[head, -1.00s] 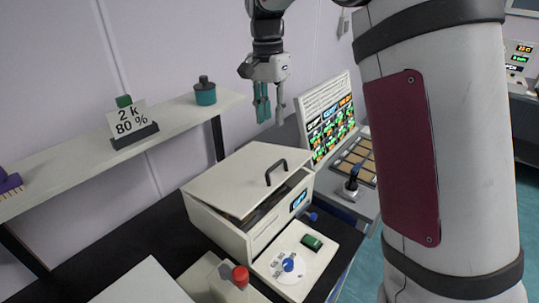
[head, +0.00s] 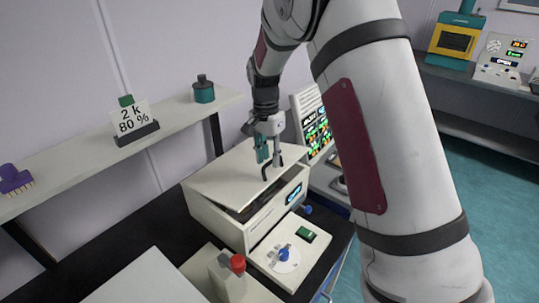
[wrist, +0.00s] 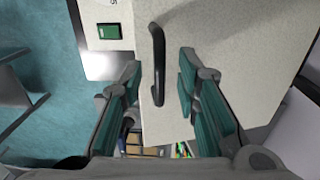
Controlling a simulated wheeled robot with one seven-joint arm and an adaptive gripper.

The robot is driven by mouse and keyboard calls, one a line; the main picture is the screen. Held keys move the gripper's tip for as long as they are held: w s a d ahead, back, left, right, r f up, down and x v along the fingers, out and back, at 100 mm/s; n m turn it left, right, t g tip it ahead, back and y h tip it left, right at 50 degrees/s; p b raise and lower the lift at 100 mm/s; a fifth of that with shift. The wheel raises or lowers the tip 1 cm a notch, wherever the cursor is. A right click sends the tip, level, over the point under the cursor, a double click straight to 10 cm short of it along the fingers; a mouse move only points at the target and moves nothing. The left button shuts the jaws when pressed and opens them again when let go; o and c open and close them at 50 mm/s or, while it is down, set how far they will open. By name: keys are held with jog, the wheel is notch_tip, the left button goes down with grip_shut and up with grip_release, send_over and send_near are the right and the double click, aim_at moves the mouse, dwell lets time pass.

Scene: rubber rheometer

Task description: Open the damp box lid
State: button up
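The damp box (head: 229,235) is a cream box on the dark bench in the head view. Its flat lid (head: 222,181) lies over the top, with a dark gap showing under its front edge. A black bar handle (head: 264,173) stands on the lid near the right edge. My gripper (head: 269,160) points down at the handle. In the wrist view the lid (wrist: 225,35) fills the middle and right, and the handle (wrist: 158,60) lies between the two spread teal fingers of my gripper (wrist: 160,68), with space on both sides. The gripper is open and holds nothing.
A panel with a green button (head: 307,237) and blue knob (head: 285,252) sits in front of the box. A red-capped bottle (head: 229,277) is near the front. A lit screen (head: 312,122) stands behind right. A shelf (head: 75,157) runs along the wall at left.

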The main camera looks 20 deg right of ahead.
grip_shut()
jog(key=shift+w+a+r, duration=0.1)
jog(key=shift+w+r, duration=0.05)
jog(key=shift+r, duration=0.05)
dwell(0.4)
